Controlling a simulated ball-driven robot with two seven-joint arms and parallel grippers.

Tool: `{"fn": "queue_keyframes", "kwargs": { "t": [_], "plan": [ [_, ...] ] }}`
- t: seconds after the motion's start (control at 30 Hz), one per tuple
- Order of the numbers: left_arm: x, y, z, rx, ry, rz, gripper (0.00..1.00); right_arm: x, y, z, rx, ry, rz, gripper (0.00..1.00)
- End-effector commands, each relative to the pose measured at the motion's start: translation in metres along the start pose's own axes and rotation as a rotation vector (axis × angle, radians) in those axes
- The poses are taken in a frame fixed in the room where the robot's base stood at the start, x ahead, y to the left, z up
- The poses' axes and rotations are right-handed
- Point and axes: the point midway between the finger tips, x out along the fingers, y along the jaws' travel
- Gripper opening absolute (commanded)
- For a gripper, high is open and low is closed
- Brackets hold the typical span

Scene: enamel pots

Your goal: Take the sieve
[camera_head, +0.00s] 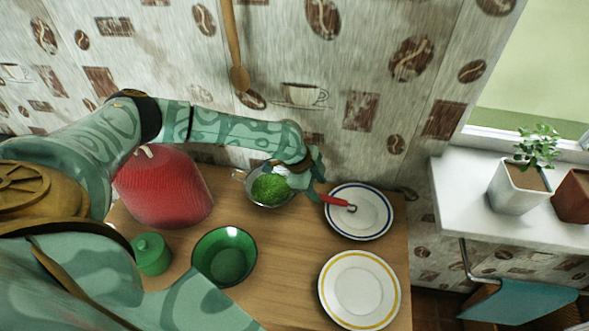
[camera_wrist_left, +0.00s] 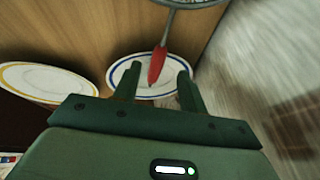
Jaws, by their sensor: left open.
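The sieve has a grey metal bowl (camera_head: 247,180) and a red handle (camera_head: 335,200) that points right, its end over the blue-rimmed plate (camera_head: 360,225). A green leafy mass (camera_head: 271,189) shows within the sieve's rim; I cannot tell if it lies in the mesh or below it. My left gripper (camera_head: 318,182) is beside the handle, partly hiding the sieve. In the left wrist view the red handle (camera_wrist_left: 157,65) appears between the two open fingers (camera_wrist_left: 157,80), with the metal rim (camera_wrist_left: 195,3) at the top edge. Contact cannot be told. My right gripper is not seen.
A big red lidded pot (camera_head: 163,190) stands left of the sieve. A small green lidded jar (camera_head: 151,254), a green bowl (camera_head: 224,256) and a yellow-rimmed plate (camera_head: 360,290) stand nearer. A wooden spoon (camera_head: 234,45) hangs on the wall. The wooden counter (camera_head: 285,270) is clear mid-front.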

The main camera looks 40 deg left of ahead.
Motion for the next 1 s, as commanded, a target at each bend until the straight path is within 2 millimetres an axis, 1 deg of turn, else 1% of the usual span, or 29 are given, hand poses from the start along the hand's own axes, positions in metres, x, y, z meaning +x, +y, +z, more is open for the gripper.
{"fn": "queue_keyframes", "kwargs": {
  "t": [0.03, 0.23, 0.3, 0.47, 0.5, 0.57, 0.6, 0.63, 0.67, 1.0],
  "plan": [
    [0.009, 0.002, -0.001, 0.002, 0.001, 0.002, 0.42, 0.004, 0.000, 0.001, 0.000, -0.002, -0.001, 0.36],
    [0.043, 0.004, -0.002, 0.000, -0.001, 0.003, 0.42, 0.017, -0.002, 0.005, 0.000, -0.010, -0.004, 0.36],
    [0.047, 0.003, -0.002, 0.000, -0.001, 0.001, 0.42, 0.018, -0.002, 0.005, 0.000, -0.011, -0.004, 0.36],
    [0.045, 0.003, -0.003, -0.001, 0.000, 0.000, 0.42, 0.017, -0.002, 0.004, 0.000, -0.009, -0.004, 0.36],
    [0.045, 0.003, -0.003, -0.001, 0.000, 0.000, 0.39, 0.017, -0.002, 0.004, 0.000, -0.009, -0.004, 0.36],
    [0.045, 0.003, -0.003, 0.000, 0.000, 0.000, 0.22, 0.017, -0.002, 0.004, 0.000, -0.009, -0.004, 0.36],
    [0.045, 0.003, -0.003, 0.000, 0.000, 0.000, 0.11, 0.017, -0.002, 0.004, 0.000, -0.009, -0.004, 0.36],
    [0.045, 0.003, -0.003, 0.000, 0.000, 0.000, 0.03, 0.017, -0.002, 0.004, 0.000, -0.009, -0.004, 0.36],
    [0.045, 0.003, -0.003, 0.000, 0.000, 0.000, 0.00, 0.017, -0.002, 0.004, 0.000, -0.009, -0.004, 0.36],
    [0.043, 0.002, -0.004, 0.000, 0.001, 0.000, 0.00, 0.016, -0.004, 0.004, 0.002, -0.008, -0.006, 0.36]
  ]
}}
